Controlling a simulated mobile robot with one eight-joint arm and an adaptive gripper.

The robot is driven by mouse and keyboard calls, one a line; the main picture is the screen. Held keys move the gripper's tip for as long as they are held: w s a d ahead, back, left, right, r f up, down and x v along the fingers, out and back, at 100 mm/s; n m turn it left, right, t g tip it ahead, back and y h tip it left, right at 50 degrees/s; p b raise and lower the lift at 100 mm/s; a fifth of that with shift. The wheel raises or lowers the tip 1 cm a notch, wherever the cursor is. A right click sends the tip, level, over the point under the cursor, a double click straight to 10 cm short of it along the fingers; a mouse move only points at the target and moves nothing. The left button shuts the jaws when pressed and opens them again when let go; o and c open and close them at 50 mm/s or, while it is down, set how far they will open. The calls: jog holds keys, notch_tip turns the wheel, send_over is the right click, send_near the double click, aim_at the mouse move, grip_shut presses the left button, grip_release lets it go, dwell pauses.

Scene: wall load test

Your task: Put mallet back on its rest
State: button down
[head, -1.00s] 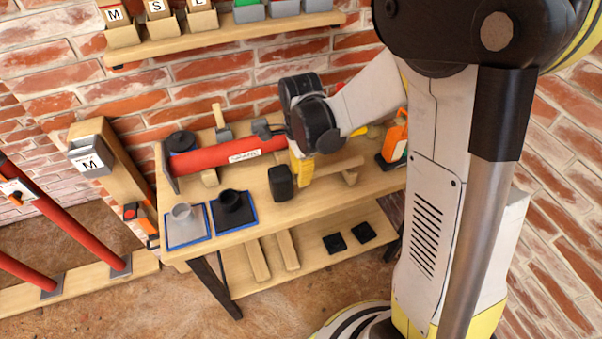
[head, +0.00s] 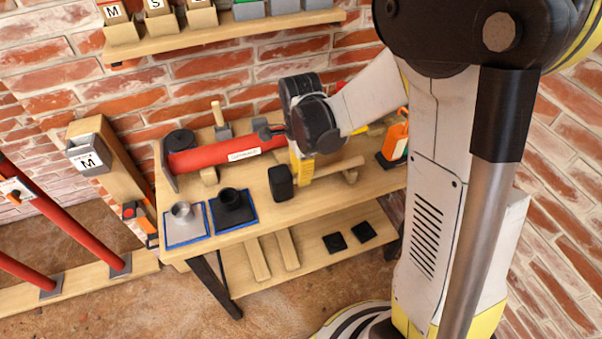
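The mallet has a black block head (head: 281,183) and a pale wooden handle (head: 340,167). In the head view it is over the front middle of the workbench, head to the left and handle pointing right. My gripper (head: 301,175), with yellow parts, is at the handle just right of the head and appears shut on it. My wrist hides the fingertips and part of the handle. I cannot tell whether the mallet touches the bench. A wooden block (head: 350,176) shows under the handle's right end; I cannot tell which piece is the mallet's rest.
A red cylinder (head: 215,156) lies behind my gripper. Two blue-edged mats with a grey fitting (head: 181,214) and a black fitting (head: 232,203) are at the bench's left front. An orange bottle (head: 396,137) stands right. A bin shelf (head: 230,35) hangs above.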

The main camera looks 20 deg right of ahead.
jog(key=shift+f+b, duration=0.4)
jog(key=shift+f, duration=0.15)
jog(key=c, duration=0.6)
grip_release()
jog(key=shift+c, duration=0.2)
jog(key=shift+r, duration=0.15)
notch_tip(320, 180, up, 8)
jog(key=p, duration=0.6)
